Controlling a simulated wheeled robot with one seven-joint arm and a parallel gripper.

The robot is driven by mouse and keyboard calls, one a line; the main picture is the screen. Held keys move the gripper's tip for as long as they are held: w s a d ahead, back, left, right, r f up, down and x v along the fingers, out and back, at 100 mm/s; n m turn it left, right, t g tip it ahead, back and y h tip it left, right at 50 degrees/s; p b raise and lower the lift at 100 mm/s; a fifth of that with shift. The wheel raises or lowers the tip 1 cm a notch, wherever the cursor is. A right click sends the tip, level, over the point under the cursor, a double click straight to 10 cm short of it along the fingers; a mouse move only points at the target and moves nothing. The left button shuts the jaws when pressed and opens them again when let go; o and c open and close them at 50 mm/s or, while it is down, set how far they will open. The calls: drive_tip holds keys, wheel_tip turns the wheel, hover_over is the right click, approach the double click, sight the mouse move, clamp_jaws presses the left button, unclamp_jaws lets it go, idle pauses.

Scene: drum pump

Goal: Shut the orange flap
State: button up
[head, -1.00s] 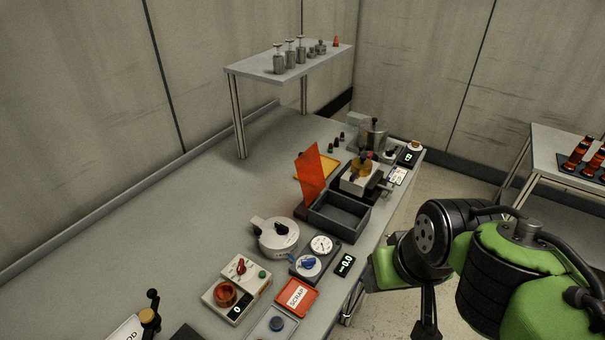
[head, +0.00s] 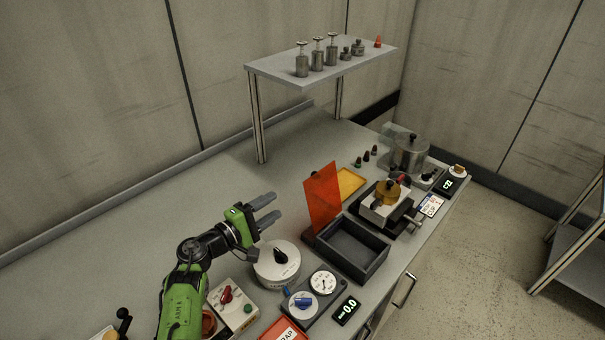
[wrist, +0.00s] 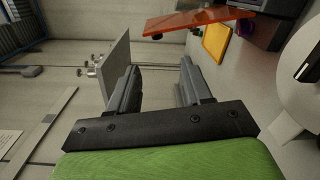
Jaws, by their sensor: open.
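The orange flap (head: 322,198) stands upright at the left edge of a dark open box (head: 352,247) on the bench in the head view. My gripper (head: 270,208) is open and empty, above the bench to the left of the flap and apart from it. In the wrist view the flap (wrist: 198,20) shows at the top, beyond the open fingers (wrist: 158,88). The box's inside looks empty.
A white round device with a black knob (head: 278,262) stands just below my gripper in the picture. A yellow tray (head: 350,183) lies behind the flap. A raised shelf (head: 290,75) holds several metal weights.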

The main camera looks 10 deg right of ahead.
sight(309, 179)
drive_tip(key=shift+t, duration=0.3)
drive_tip(key=x, duration=1.5)
drive_tip(key=shift+w+a+r, duration=0.1)
drive_tip(key=shift+w, duration=0.05)
drive_tip(key=shift+c, duration=0.3)
clamp_jaws()
